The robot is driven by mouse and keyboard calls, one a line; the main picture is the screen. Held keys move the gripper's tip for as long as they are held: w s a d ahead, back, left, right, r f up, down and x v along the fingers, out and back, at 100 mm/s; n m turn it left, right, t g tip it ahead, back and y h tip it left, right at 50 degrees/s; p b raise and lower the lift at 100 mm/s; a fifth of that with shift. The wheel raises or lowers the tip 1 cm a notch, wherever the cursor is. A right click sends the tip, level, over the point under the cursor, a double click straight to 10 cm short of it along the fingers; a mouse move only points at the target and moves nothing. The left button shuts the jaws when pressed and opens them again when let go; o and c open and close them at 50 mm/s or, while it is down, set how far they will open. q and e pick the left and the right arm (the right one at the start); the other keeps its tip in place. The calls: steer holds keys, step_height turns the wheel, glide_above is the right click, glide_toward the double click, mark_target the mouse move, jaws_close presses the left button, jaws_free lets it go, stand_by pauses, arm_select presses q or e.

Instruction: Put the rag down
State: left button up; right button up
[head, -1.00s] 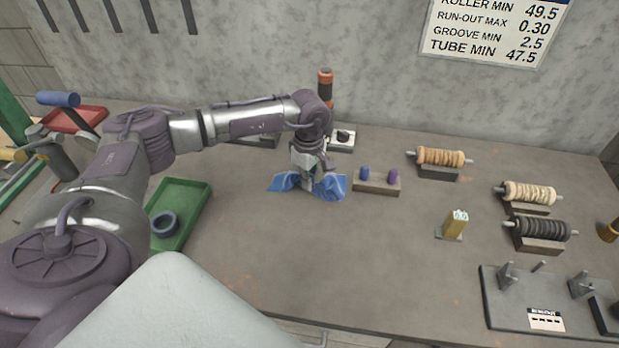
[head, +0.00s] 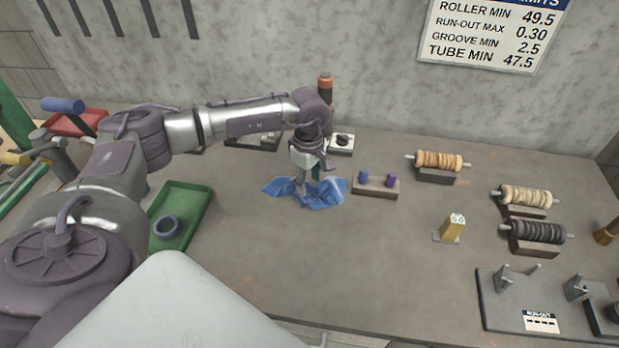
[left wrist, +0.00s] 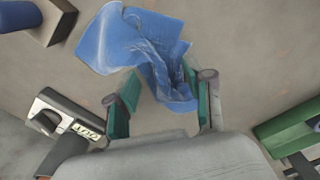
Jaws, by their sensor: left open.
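The blue rag (head: 326,192) lies crumpled on the grey bench, left of a small block with two pegs. It also shows in the left wrist view (left wrist: 130,42), with a bunched fold reaching down between my fingers. My left gripper (head: 308,184) points down right at the rag. In the left wrist view its two green-padded fingers (left wrist: 160,98) are spread apart on either side of the bunched part, with gaps beside the cloth. My right gripper does not show in either view.
A green tray (head: 190,203) with a dark ring (head: 166,227) is at the left. The peg block (head: 376,188) sits close to the rag's right. Several wound rollers (head: 440,161) on stands and a yellow holder (head: 452,228) are farther right. The front middle bench is clear.

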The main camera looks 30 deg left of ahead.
arm_select(q)
steer(key=s+d+r+p, duration=0.1)
steer(key=s+r+p, duration=0.2)
steer(key=r+p, duration=0.2)
step_height(320, 180, up, 3)
steer(key=shift+d+f, duration=0.15)
steer(key=shift+d, duration=0.2)
steer(key=shift+w+a+f, duration=0.1)
steer(key=shift+w+f, duration=0.1)
steer(key=shift+w, duration=0.05)
steer(key=c, duration=0.4)
steer(key=w+a+f, duration=0.2)
steer(key=shift+w, duration=0.3)
jaws_close()
step_height(320, 180, down, 2)
steer(key=shift+w+a+f, duration=0.1)
steer(key=shift+f, duration=0.35)
